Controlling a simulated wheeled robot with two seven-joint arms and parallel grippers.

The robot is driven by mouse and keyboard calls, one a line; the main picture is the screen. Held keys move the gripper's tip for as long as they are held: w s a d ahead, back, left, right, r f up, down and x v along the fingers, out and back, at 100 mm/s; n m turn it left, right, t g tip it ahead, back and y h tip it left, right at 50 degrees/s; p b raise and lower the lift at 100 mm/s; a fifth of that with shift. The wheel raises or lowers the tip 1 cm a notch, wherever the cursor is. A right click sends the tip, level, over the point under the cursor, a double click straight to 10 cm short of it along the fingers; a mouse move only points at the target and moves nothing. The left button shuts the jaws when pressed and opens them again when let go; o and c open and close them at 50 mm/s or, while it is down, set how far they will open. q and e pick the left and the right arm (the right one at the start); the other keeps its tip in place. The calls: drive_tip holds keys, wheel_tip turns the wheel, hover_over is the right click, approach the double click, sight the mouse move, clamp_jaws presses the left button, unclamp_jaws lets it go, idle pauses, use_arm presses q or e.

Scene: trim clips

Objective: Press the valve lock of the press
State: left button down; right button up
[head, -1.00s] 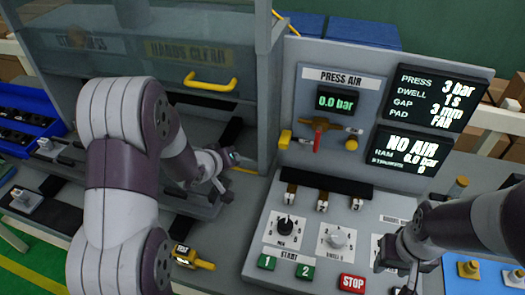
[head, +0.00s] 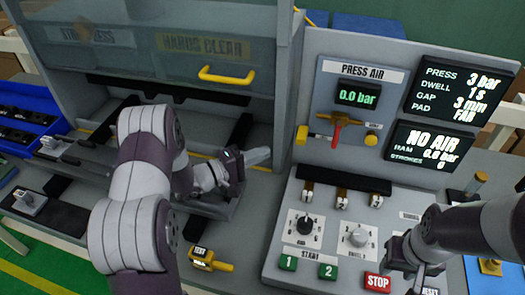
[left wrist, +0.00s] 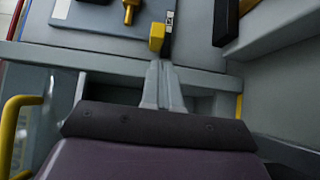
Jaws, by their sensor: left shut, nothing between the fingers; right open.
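The press air panel (head: 352,100) carries a valve with a red handle (head: 336,136) pointing down. A small yellow block (head: 301,135) sits at its left and a yellow knob (head: 371,139) at its right. Which one is the valve lock, I cannot tell for sure. My left gripper (head: 268,154) is shut and empty, left of the yellow block and apart from it. In the left wrist view its fingertips (left wrist: 161,66) point at the yellow block (left wrist: 156,37), just short of it. My right gripper (head: 415,282) is open and empty over the lower right of the control panel.
The display beside the valve reads 0.0 bar and a screen (head: 428,147) reads NO AIR. Below are knobs, green start buttons (head: 328,271) and a red STOP button (head: 377,282). The press guard with its yellow handle (head: 227,76) stands at left. A yellow tester (head: 210,260) lies in front.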

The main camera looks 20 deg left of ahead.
sight(302, 135)
use_arm(q)
drive_tip(key=p+x, duration=0.1)
drive_tip(key=x, duration=0.6)
drive_tip(key=shift+w, duration=0.2)
drive_tip(key=shift+d, duration=0.2)
drive_tip(key=d, duration=0.6)
drive_tip(key=shift+d+p, duration=0.3)
drive_tip(key=shift+d, duration=0.05)
drive_tip(key=shift+s, duration=0.1)
drive_tip(key=shift+a, duration=0.1)
